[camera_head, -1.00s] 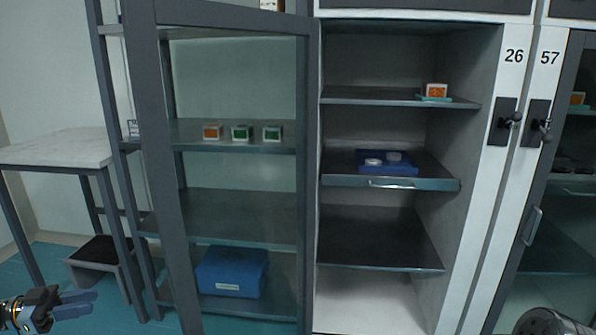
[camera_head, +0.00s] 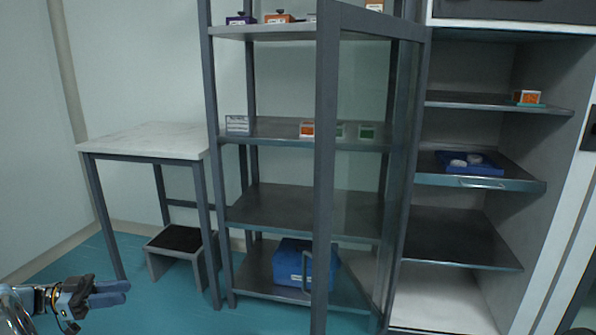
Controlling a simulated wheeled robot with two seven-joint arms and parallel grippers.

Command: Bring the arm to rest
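My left gripper (camera_head: 112,293) is at the lower left, above the teal floor. Its two blue-grey fingers lie close together and look shut, with nothing visible between them. It is apart from the furniture, in front of the white-topped table (camera_head: 145,141) and the small step stool (camera_head: 178,240). My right gripper is out of view.
An open glass door (camera_head: 325,170) with a grey frame stands in front of an open shelf rack (camera_head: 262,205). A blue box (camera_head: 300,262) sits on its bottom shelf. A cabinet at right holds a blue tray (camera_head: 487,168). Floor (camera_head: 165,312) at lower left is clear.

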